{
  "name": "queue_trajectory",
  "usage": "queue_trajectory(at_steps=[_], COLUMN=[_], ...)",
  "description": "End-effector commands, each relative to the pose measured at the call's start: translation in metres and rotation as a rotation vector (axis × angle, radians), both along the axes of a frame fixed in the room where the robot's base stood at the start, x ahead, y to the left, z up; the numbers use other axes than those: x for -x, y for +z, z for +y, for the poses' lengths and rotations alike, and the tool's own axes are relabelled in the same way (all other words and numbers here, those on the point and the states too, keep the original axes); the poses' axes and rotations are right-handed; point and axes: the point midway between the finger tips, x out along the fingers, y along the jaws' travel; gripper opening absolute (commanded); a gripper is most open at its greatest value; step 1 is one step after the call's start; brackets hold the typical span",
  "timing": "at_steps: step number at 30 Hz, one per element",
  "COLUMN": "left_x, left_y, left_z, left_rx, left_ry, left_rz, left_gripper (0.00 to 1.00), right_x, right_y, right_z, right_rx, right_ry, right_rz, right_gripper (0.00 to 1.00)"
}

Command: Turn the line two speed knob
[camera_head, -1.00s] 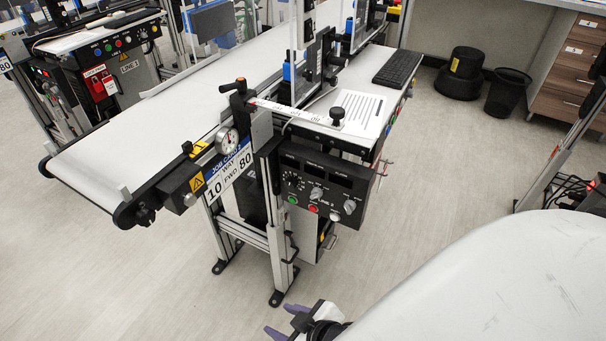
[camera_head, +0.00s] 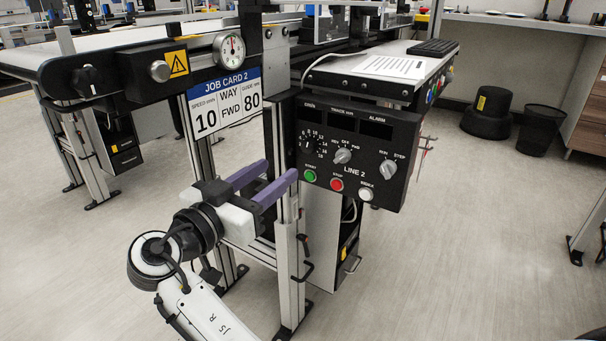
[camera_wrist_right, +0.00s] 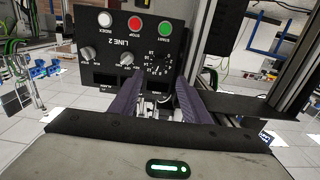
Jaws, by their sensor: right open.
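The line two control panel (camera_head: 355,125) is a black box marked LINE 2. The speed knob (camera_head: 308,145) is a dark dial at its left, ringed by white numbers; its exact setting is too small to read. My right gripper (camera_head: 277,169) has two purple fingers, apart and empty, just left of and below the dial. In the right wrist view the panel appears upside down, with the speed dial (camera_wrist_right: 161,67) just beyond the gap between the fingers (camera_wrist_right: 158,82). The job card (camera_head: 226,104) reads speed 10, way FWD, guide 80. My left gripper is out of view.
Close to the dial are a grey direction selector (camera_head: 342,157), a run/step knob (camera_head: 388,169), and green (camera_head: 310,176), red (camera_head: 337,184) and white (camera_head: 366,195) buttons. A frame post (camera_head: 290,260) stands below my fingers.

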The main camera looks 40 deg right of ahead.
Motion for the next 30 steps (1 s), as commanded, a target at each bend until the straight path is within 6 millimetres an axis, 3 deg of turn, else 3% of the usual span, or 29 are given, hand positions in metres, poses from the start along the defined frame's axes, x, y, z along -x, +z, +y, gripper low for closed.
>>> queue_trajectory(at_steps=[18, 30], left_x=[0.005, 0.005], left_y=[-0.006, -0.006], left_z=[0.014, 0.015], left_rx=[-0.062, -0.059], left_ry=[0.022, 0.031], left_rz=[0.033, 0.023], left_gripper=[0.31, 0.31], right_x=[-0.034, -0.038], right_y=[0.003, 0.001], right_z=[-0.086, -0.095], right_rx=[0.003, 0.001], right_ry=[-0.009, -0.006], right_rz=[-0.007, -0.006], right_gripper=[0.43, 0.43])
